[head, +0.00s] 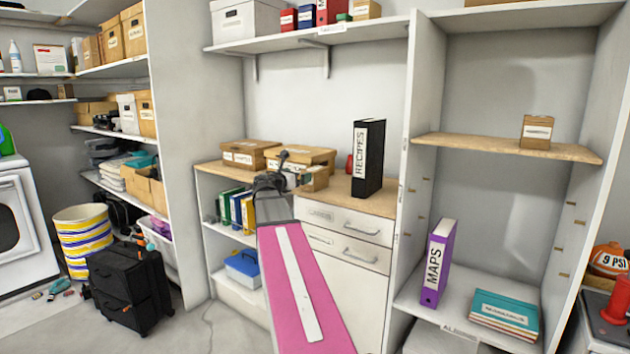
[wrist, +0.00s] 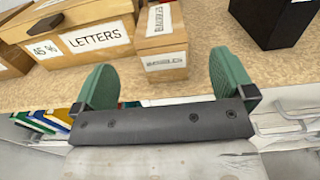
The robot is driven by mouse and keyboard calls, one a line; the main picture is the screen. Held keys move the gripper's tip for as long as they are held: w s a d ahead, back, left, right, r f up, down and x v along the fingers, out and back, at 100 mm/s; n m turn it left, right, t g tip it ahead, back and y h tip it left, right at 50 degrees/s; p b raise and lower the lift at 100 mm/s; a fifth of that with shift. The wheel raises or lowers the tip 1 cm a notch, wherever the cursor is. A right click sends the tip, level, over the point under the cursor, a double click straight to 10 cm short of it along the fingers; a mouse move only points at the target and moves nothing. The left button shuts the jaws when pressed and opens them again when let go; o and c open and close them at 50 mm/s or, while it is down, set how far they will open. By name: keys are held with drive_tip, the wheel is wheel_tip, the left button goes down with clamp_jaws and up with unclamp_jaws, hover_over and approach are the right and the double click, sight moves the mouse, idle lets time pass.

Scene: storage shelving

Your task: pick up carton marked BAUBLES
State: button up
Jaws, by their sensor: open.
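The small tan carton marked BAUBLES (wrist: 178,42) stands on the wooden counter (wrist: 205,92), with white labels on its top and front. In the head view it (head: 318,182) shows just past the end of my arm. My gripper (wrist: 165,76) is open, with its two green fingers spread to the left and right of the carton's near end in the picture. I see bare space between each finger and the carton. In the head view my gripper (head: 281,172) is over the counter's front edge, partly hidden by itself.
A larger carton marked LETTERS (wrist: 95,58) stands close to the left of the BAUBLES carton. A black RECIPES binder (head: 368,158) stands to the right. Another flat carton (head: 248,153) is further left. Drawers (head: 345,222) are below the counter. Bare counter lies before the binder.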

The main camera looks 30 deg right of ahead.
sight(313, 169)
drive_tip(key=x, duration=0.5)
drive_tip(key=shift+w+d, duration=0.1)
drive_tip(key=shift+f+x, duration=0.2)
drive_tip(key=shift+x, duration=1.1)
drive_tip(key=shift+f+x, duration=0.15)
drive_tip(key=shift+x, duration=1.2)
drive_tip(key=c, duration=1.2)
